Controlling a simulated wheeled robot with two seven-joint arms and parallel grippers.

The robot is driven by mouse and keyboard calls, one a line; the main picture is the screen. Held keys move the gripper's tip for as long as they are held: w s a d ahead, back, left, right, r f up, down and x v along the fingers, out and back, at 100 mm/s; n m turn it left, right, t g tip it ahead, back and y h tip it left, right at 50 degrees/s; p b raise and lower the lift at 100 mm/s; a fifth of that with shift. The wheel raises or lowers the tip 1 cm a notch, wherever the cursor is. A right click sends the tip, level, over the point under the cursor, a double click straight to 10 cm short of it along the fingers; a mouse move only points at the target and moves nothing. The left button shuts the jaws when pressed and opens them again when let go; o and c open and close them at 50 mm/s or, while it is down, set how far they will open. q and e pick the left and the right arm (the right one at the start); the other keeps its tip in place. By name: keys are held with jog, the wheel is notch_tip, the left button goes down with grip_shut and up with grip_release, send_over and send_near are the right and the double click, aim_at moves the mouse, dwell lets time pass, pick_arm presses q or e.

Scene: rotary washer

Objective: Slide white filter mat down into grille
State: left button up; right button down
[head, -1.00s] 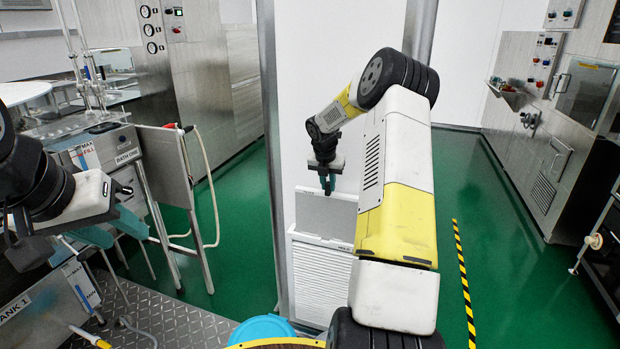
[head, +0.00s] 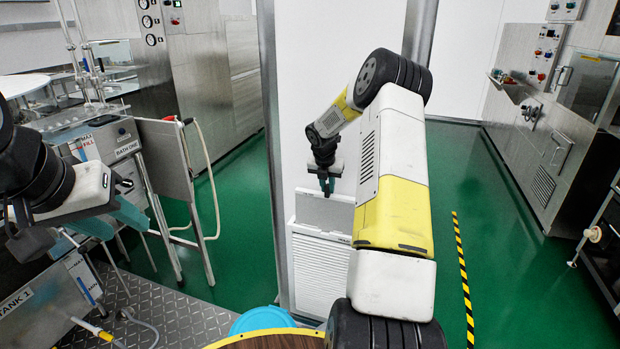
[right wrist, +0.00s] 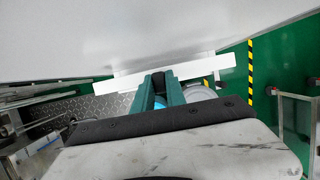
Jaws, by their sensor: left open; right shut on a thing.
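The white filter mat (head: 324,210) is a pale, flat upright panel in the head view. Its lower part is hidden behind the front of the white louvred grille (head: 318,272), which stands against the white wall panel. My right gripper (head: 326,188) is shut on the mat's top edge, above the grille's top opening. In the right wrist view, the teal fingers of my right gripper (right wrist: 163,82) meet a white strip; I cannot tell mat from grille there. My left gripper (head: 30,238) is open and empty at the far left, well away from the grille.
A round wooden top with a yellow rim (head: 268,341) and a blue round container (head: 262,320) are at the bottom. A steel bath unit (head: 110,150) and side panel (head: 165,158) stand left. Green floor is clear right of the grille.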

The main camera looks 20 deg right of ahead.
jog(key=shift+f, duration=1.95)
send_over(327, 220)
jog(key=shift+f, duration=3)
jog(key=shift+w+d+f, duration=0.1)
jog(key=shift+w+f, duration=0.05)
jog(key=shift+f, duration=2.8)
jog(key=c, duration=1.3)
grip_release()
jog(key=v, duration=0.8)
jog(key=shift+f, duration=0.1)
